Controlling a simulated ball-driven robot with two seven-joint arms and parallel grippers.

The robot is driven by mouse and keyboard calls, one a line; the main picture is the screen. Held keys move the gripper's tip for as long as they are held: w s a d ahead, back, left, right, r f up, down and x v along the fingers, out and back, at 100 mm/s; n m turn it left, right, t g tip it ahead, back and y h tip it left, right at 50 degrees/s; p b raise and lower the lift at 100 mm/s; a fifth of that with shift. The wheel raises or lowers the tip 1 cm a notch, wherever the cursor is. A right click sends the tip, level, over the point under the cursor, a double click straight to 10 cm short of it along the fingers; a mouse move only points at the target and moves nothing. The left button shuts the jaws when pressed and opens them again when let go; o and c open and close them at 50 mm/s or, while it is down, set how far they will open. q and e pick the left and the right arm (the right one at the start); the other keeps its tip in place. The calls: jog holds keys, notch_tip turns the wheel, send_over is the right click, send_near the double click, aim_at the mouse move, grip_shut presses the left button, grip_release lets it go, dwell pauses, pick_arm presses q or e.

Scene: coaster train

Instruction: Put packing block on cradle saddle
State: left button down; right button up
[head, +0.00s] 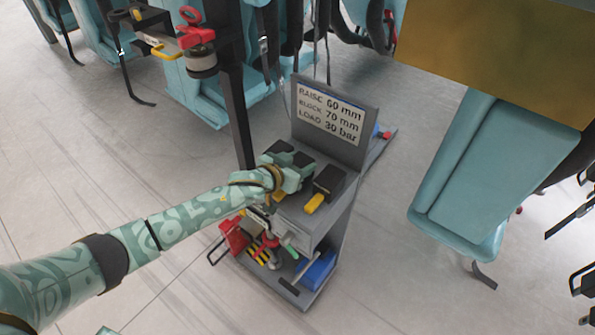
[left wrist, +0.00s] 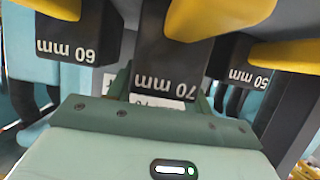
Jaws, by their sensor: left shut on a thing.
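My left gripper (head: 291,172) is at the top of the grey trolley and shut on the dark 70 mm packing block (left wrist: 172,68), which has a yellow handle (left wrist: 215,14). In the left wrist view this block is in the middle, between a 60 mm block (left wrist: 72,38) and a 50 mm block (left wrist: 240,62). In the head view the gripper hides most of the held block. Another dark block (head: 329,179) with a yellow handle stands just right of the gripper. I cannot pick out the cradle saddle with certainty. My right gripper is not in view.
A sign (head: 331,112) on the trolley reads raise 60 mm, block 70 mm, load 30 bar. Red and blue items lie on the trolley's lower shelf (head: 290,290). A dark post (head: 236,110) stands behind; teal seats (head: 485,170) stand right. Floor at left is clear.

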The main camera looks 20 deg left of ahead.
pick_arm(q)
jog(key=shift+r, duration=0.1)
